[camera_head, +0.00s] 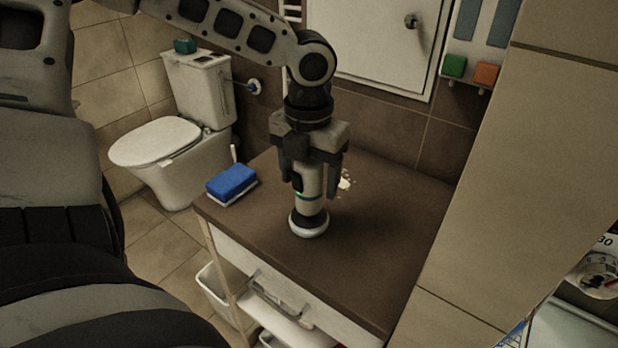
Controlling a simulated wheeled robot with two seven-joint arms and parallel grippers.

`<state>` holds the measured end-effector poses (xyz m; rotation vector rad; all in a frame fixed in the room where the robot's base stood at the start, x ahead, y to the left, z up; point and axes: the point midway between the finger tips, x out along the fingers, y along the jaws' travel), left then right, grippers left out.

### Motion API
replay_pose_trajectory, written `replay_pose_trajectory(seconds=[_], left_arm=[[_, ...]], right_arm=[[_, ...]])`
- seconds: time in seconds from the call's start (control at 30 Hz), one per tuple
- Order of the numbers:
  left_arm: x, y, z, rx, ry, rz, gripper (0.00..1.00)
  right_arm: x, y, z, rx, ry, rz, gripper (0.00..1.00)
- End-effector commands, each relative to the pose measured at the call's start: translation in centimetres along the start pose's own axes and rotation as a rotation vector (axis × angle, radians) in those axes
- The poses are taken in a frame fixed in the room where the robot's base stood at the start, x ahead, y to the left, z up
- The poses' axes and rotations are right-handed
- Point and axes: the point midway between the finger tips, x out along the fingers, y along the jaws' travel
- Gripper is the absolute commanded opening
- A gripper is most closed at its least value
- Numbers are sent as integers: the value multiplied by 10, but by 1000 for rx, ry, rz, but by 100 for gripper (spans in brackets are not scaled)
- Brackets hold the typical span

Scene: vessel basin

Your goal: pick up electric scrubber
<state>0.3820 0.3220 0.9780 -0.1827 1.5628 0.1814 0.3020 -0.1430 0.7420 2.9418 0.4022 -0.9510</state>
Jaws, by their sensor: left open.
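The electric scrubber (310,184) stands upright on the brown cabinet top, with a beige body, a green ring low on it and a round white-rimmed head at its base. My left gripper (314,190) points straight down over it. Its two fingers are open, one on each side of the scrubber's body. The scrubber's upper end is hidden between the fingers and the palm. I cannot tell whether the fingers touch it. My right gripper is not in view.
The cabinet top (365,270) is clear in front and to the right. A blue sponge (232,182) lies at its left edge. Small pale crumbs (345,182) lie behind the scrubber. A tiled wall (520,190) bounds the right, and a toilet (160,145) stands back left.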

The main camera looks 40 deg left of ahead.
Motion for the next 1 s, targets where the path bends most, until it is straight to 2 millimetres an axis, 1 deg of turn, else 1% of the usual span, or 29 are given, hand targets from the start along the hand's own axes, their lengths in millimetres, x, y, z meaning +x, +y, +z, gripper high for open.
replay_pose_trajectory(seconds=[0.03,0.07,0.1,0.2,0.5,0.67,0.77,0.83,0.87,0.93,1.0], left_arm=[[0,0,0,0,0,0,65],[0,0,0,0,0,0,57],[0,0,0,0,0,0,46],[0,0,0,0,0,0,19],[-2,0,0,0,-2,0,20],[-10,0,1,0,-3,0,20],[-22,0,2,-1,-5,-1,20],[-34,-1,1,-1,-6,-2,20],[-40,0,-2,0,-6,-4,20],[-55,1,-15,2,-9,-8,20],[-75,2,-31,3,-11,-9,20]], right_arm=[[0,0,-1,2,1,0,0],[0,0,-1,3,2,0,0],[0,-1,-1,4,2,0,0],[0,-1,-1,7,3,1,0],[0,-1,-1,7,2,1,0],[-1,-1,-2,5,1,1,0],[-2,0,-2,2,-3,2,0],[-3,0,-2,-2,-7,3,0],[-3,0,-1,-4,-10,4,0],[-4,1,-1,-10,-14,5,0],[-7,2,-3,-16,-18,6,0]])
